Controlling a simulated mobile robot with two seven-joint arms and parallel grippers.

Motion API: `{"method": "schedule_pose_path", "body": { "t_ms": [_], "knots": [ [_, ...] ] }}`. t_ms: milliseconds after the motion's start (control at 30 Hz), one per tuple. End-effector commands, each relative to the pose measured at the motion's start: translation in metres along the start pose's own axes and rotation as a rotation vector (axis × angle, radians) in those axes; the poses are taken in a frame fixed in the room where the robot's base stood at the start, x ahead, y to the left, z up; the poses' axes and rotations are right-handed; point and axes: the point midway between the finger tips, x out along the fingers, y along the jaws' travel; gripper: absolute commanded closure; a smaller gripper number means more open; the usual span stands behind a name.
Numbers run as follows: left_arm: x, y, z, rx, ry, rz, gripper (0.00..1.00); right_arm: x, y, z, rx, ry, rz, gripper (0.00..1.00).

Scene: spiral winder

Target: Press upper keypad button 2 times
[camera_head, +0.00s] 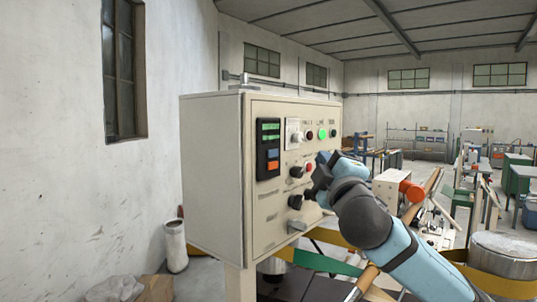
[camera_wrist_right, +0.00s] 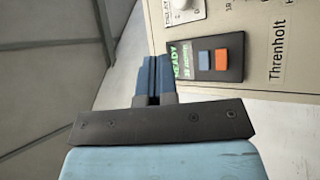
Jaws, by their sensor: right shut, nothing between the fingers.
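The keypad (camera_head: 268,149) is a dark module on the front of a cream control cabinet (camera_head: 212,170). It has a green-lit display above a blue upper button (camera_head: 272,154) and an orange lower button (camera_head: 272,166). The right wrist view shows the keypad turned sideways, with the display reading READY, the blue button (camera_wrist_right: 204,58) and the orange button (camera_wrist_right: 222,59). My right gripper (camera_head: 316,178) is in front of the cabinet, right of the keypad. Its fingers (camera_wrist_right: 155,62) are shut and empty, beside the display end of the keypad in the picture. My left gripper is out of view.
A white wall stands at left. Benches and a metal drum (camera_head: 505,262) are at right.

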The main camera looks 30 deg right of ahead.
Motion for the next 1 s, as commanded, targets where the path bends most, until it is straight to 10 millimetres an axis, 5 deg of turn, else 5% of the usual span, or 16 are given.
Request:
{"method": "schedule_pose_path", "body": {
  "t_ms": [367, 1000],
  "knots": [
    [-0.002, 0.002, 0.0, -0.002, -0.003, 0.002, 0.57, 0.006, -0.004, -0.004, 0.002, 0.001, -0.002, 1.0],
    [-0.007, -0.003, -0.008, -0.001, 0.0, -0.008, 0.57, 0.058, -0.043, -0.043, 0.002, 0.001, -0.001, 1.0]
  ]
}}
